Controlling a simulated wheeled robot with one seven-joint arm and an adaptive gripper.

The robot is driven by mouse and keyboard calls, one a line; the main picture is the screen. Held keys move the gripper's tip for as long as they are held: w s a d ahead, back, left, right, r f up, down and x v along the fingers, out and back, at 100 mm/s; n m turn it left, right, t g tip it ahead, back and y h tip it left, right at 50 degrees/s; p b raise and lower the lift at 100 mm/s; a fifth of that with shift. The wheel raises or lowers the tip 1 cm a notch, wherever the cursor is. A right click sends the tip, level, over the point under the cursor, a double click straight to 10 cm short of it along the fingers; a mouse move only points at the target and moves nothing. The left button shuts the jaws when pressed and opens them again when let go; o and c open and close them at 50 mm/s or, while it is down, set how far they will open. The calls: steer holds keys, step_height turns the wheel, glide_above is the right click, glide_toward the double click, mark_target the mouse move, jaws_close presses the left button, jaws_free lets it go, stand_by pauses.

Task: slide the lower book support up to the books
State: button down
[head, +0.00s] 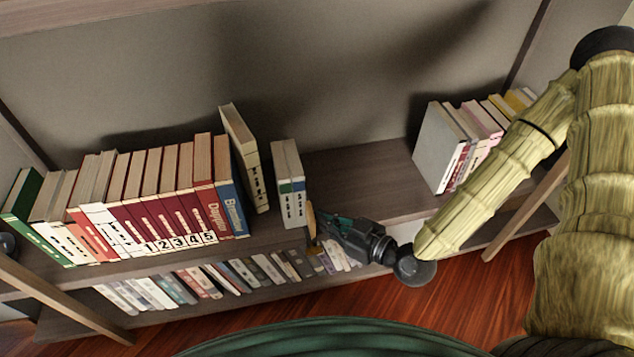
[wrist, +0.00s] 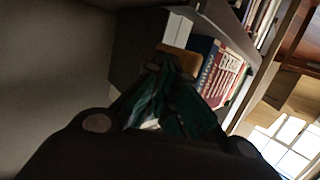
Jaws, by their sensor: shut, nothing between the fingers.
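My gripper (head: 322,226) is shut and empty, low at the right end of the left-hand books. It also shows in the wrist view (wrist: 166,72). A small tan piece (head: 311,218), perhaps the book support, stands just beyond the fingertips, partly hidden by them; it also shows in the wrist view (wrist: 180,62). Whether the fingertips touch it I cannot tell. Two upright white-and-blue books (head: 292,200) stand beside the tan piece, to its left.
A second group of books (head: 440,150) stands farther right on the same shelf (head: 365,180). The shelf between the groups is clear. A lower shelf holds many books (head: 200,280). Wooden posts (head: 65,300) stand in front at left and right.

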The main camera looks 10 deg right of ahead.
steer(key=shift+a, duration=2.75)
steer(key=d+p, duration=0.1)
steer(key=d, duration=0.3)
